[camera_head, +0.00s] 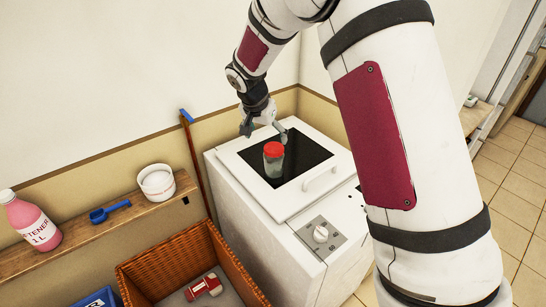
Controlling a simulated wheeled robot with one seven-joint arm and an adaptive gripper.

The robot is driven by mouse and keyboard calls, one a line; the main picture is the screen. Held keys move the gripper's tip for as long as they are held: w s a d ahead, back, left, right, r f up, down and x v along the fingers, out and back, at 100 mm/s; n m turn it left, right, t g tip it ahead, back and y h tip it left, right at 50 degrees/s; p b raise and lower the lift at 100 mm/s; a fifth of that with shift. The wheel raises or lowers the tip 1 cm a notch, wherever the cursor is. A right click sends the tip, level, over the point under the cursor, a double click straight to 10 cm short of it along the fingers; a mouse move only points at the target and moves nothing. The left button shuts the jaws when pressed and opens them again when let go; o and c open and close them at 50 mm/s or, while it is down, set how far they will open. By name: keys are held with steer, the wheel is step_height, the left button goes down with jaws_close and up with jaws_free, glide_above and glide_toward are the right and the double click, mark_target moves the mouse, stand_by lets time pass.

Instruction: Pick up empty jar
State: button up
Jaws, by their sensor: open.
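The jar (273,165) is a small clear container with a red lid, standing upright on the dark window of a white top-loading washing machine (232,197). Its contents are hard to make out at this size. My gripper (264,130) is open and empty. It reaches down from above, with its fingers just above and behind the jar in the picture. I cannot tell the exact gap between the fingers and the lid.
A wooden shelf (86,234) at left holds a pink bottle (33,222), a blue scoop (110,212) and a white bowl (157,181). Below is a wicker basket (172,250) with a red-and-white item (204,287). The washer has a raised handle (320,179) and a knob (321,234).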

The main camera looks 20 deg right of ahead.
mark_target(271, 149)
steer(key=x, duration=0.7)
steer(key=shift+w+d+f+p, duration=0.1)
steer(key=shift+f+p, duration=0.25)
steer(key=shift+f, duration=0.05)
steer(key=shift+d+p+x, duration=0.15)
steer(key=shift+p+x, duration=0.15)
steer(key=shift+x, duration=1.05)
steer(key=shift+d+p+x, duration=0.15)
steer(key=shift+p+x, duration=0.1)
steer(key=shift+x, duration=1.1)
steer(key=shift+c, duration=0.3)
steer(key=c, duration=1.4)
